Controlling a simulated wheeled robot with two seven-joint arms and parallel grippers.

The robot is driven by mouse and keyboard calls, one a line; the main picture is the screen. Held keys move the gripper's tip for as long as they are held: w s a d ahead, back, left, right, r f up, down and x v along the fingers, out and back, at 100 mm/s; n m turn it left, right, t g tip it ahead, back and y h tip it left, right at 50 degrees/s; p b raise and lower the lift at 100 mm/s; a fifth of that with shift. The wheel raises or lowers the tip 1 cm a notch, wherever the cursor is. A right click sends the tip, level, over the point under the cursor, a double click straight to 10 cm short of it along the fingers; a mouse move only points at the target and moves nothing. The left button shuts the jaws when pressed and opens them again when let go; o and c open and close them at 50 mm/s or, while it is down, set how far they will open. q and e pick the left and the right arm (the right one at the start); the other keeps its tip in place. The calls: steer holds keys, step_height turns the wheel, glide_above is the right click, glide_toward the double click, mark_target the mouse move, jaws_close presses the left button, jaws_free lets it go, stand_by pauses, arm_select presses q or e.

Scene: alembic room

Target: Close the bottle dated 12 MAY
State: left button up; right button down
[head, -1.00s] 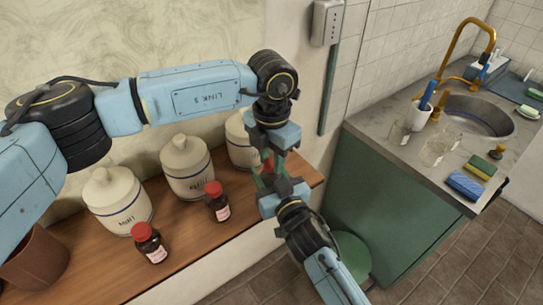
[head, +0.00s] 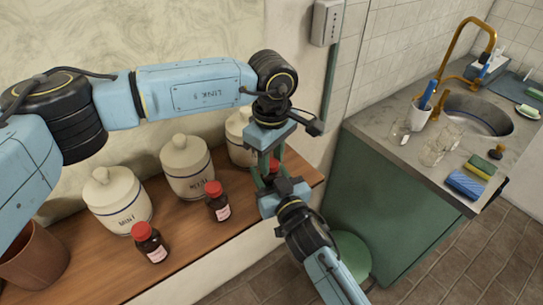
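Three small brown bottles with red caps stand on the wooden shelf. One bottle (head: 150,244) is at the front left and one bottle (head: 217,204) is in the middle; both have red caps on and pale labels too small to read. The third shows only as a bit of red cap (head: 273,167) between my grippers; its body and label are hidden. My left gripper (head: 271,163) points down with its green fingers on either side of that red cap; I cannot tell if they touch it. My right gripper (head: 272,186) reaches in from the lower right just below, its fingertips mostly hidden.
White lidded jars (head: 188,168) stand along the wall behind the bottles. A brown pot (head: 35,255) is at the shelf's left end. Right of the shelf is a green counter (head: 385,200) with a sink, a cup, glasses and sponges.

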arm_select(q)
steer(key=o, duration=0.4)
step_height(320, 180, up, 12)
stand_by(0.5)
arm_select(e)
steer(key=c, duration=0.7)
jaws_free()
steer(key=shift+o, duration=0.2)
